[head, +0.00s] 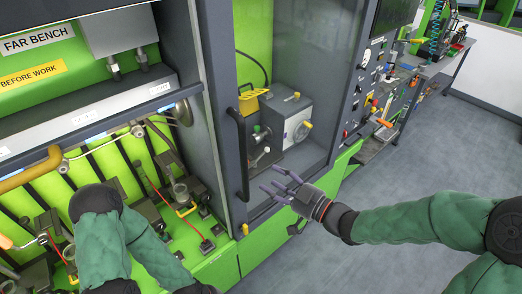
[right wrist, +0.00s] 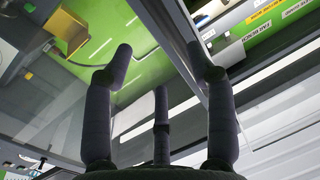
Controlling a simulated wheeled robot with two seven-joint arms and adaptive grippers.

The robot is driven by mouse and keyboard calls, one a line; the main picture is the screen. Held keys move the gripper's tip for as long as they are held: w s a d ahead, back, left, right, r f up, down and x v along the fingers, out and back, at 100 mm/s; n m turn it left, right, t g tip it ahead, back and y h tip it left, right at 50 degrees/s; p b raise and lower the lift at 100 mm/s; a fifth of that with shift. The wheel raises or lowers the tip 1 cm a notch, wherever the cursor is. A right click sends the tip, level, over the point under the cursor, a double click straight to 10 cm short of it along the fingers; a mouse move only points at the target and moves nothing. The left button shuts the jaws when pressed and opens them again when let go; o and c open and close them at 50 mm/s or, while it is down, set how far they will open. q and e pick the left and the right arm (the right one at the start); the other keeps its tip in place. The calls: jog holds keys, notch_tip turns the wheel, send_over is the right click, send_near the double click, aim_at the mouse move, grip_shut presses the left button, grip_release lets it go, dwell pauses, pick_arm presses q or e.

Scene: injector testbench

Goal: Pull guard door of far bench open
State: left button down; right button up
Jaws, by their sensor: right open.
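The guard door (head: 318,167) of the far bench is a clear pane in a dark grey frame, and it looks shut. Its black upright bar handle (head: 240,155) is on the door's left side. My right gripper (head: 278,184) is in front of the lower pane, to the right of the handle and apart from it. Its fingers are spread, empty, and point toward the door. In the right wrist view the open fingers (right wrist: 163,75) stand before the glass, with a dark frame bar (right wrist: 188,50) behind them. My left forearm shows at lower left, but its gripper is out of view.
Behind the pane is a grey machine unit (head: 288,120) with a yellow part (head: 252,100). Left of the door is an open bay with pipes and clamps under the FAR BENCH sign (head: 37,40). A control panel (head: 375,85) stands right. The grey floor (head: 420,150) is clear.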

aim_at(246, 161)
jog(key=shift+n+y, duration=0.4)
jog(key=x, duration=0.3)
jog(key=r+x, duration=0.1)
jog(key=x, duration=0.3)
jog(key=r+p+x, duration=0.1)
jog(key=x, duration=0.2)
jog(key=shift+a, duration=0.25)
jog(key=shift+c, duration=0.2)
grip_shut()
